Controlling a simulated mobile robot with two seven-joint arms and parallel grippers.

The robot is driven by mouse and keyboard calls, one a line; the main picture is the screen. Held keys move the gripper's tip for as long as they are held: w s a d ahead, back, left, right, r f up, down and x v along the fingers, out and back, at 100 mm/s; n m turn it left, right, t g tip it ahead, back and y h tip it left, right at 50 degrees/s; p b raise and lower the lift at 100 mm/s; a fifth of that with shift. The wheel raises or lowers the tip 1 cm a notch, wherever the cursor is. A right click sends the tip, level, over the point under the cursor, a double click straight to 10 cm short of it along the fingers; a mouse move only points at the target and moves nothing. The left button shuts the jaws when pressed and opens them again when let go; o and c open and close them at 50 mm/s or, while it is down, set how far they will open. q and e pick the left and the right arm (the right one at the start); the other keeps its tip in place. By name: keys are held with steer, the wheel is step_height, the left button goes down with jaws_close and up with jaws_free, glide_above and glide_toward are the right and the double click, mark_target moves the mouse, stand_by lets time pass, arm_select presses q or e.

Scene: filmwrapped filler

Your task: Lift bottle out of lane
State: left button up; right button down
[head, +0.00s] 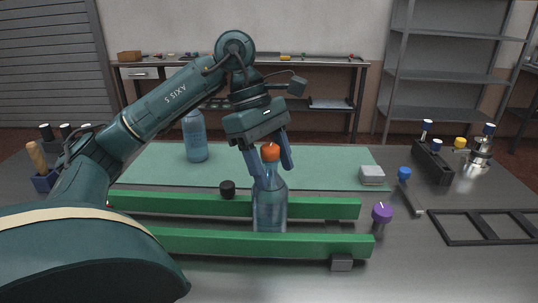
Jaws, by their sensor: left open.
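A clear blue bottle (269,205) with an orange cap (270,152) stands upright in the lane between two green rails (230,242). My left gripper (268,170) is over the bottle from above, its two blue fingers on either side of the cap and neck. It is open; I cannot tell whether a finger touches the bottle. The bottle's base is hidden behind the front rail. My right gripper is not in view.
A second blue bottle (195,137) stands on the green mat (330,160) behind the lane. A black knob (227,188) is at the back rail. A purple-topped knob (381,215), a grey block (372,175) and a black frame (490,226) lie to the right.

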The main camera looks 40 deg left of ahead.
arm_select(q)
jaws_close()
stand_by(1.2)
